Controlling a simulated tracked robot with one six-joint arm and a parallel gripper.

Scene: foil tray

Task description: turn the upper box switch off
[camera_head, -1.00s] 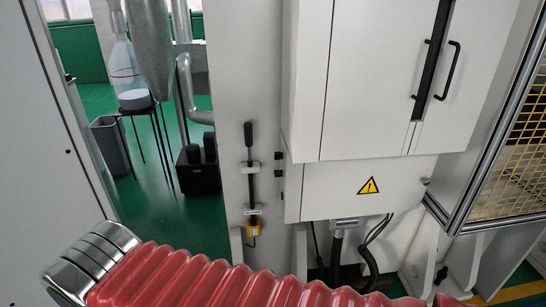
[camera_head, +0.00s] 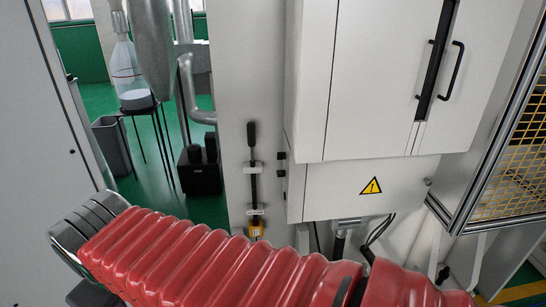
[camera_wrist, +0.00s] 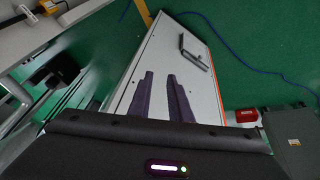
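Two small black switches stick out from the left side of the white cabinet in the head view, one above the other. The upper switch (camera_head: 281,156) sits just above the lower switch (camera_head: 281,173). At this size I cannot tell which way either is set. My gripper is outside the head view, where only my red-sleeved arm crosses the bottom. In the wrist view my gripper (camera_wrist: 160,75) shows two dark fingers with a gap between them and nothing held. They point over a white panel (camera_wrist: 150,50) with a handle. I cannot make out the switches in that view.
The white cabinet (camera_head: 385,80) has black door handles and a yellow warning sign (camera_head: 371,186). A black lever (camera_head: 251,135) stands on the pillar to its left. A yellow mesh guard (camera_head: 520,150) is at right. In the wrist view a red box (camera_wrist: 246,115) lies on green floor.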

